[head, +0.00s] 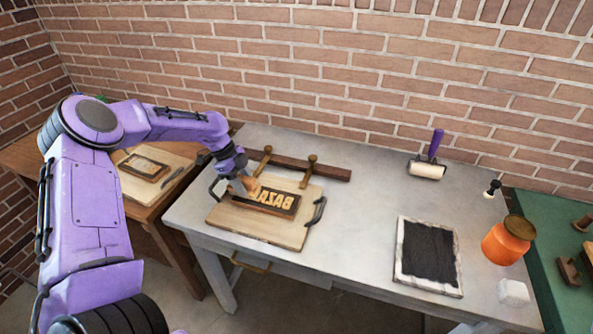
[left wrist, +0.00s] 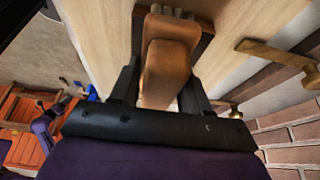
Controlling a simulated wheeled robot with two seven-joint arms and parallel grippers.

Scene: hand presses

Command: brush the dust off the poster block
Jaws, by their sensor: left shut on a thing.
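The poster block (head: 295,208), dark with raised pale letters, lies on a pale wooden board (head: 250,224) with dark side handles. My left gripper (head: 239,178) is over the block's left end. It is shut on a brown wooden brush (head: 246,184), which also shows between the fingers in the left wrist view (left wrist: 165,65). The brush's far end is at the block, but I cannot tell whether it touches. A dark edge of the block shows beyond the brush in the left wrist view (left wrist: 204,17). Any dust is too small to make out. My right gripper is not in view.
A dark rail (head: 328,172) with two brass-coloured clamps (head: 309,170) stands behind the board. The table's middle is clear.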

